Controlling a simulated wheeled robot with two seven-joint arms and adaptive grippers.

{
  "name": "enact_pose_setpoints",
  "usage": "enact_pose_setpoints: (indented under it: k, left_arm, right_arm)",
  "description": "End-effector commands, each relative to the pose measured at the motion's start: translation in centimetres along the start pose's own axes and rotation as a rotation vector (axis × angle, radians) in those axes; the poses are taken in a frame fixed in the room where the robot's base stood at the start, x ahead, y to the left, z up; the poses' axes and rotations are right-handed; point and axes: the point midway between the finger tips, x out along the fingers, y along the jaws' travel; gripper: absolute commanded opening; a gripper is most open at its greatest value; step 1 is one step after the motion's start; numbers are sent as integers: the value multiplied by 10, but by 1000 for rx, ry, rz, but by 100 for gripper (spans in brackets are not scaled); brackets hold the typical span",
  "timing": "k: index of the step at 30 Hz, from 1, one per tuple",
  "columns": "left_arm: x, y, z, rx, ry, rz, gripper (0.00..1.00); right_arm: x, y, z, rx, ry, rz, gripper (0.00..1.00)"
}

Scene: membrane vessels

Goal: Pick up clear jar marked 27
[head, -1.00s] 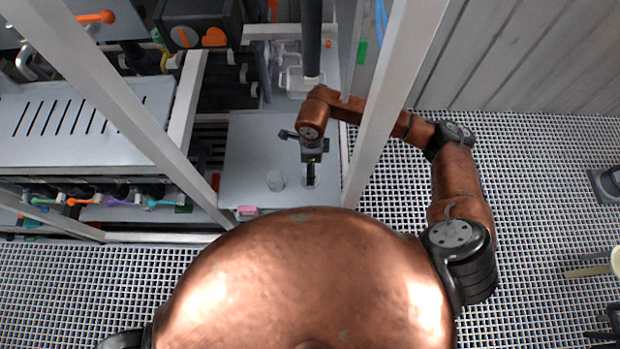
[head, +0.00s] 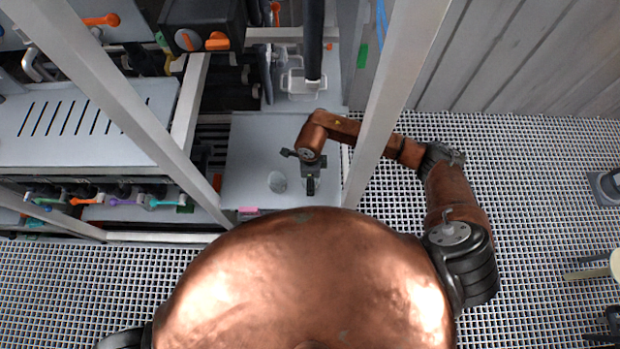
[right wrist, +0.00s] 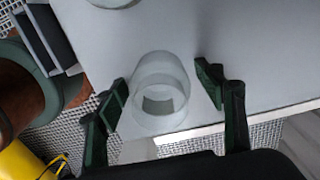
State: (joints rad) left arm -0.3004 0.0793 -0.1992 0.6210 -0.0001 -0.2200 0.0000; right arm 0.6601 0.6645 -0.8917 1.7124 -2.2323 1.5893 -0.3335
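A clear jar (right wrist: 161,95) stands upright on the grey tabletop in the right wrist view, with a darker grey patch on it; no number is readable. My right gripper (right wrist: 163,82) is open, its dark fingers on either side of this jar with gaps showing on both sides. In the head view my right gripper (head: 310,187) is low over the tabletop and mostly hides this jar. A second clear jar (head: 278,182) stands to its left; its rim also shows at the top left of the right wrist view (right wrist: 112,2). My left gripper is not in view.
The jars stand on a small grey table (head: 245,165) near its front edge. A pink block (head: 248,210) lies at that edge. A pale frame post (head: 395,100) rises close beside my right arm. A slotted grey cabinet (head: 70,125) is at left.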

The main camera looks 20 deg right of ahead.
Motion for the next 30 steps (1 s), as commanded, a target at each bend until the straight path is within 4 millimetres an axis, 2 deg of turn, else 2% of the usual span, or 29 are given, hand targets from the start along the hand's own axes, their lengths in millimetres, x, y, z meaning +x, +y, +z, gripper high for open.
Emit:
enact_pose_setpoints:
  k: [2,17,25,30]
  left_arm:
    - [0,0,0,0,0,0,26]
    - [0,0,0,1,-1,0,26]
    - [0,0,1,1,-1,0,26]
    - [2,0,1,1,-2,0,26]
  right_arm:
    - [0,0,0,0,0,0,56]
    - [0,0,0,0,0,0,21]
    - [-3,0,0,0,-1,-1,20]
    - [-24,-2,0,-1,-1,-4,20]
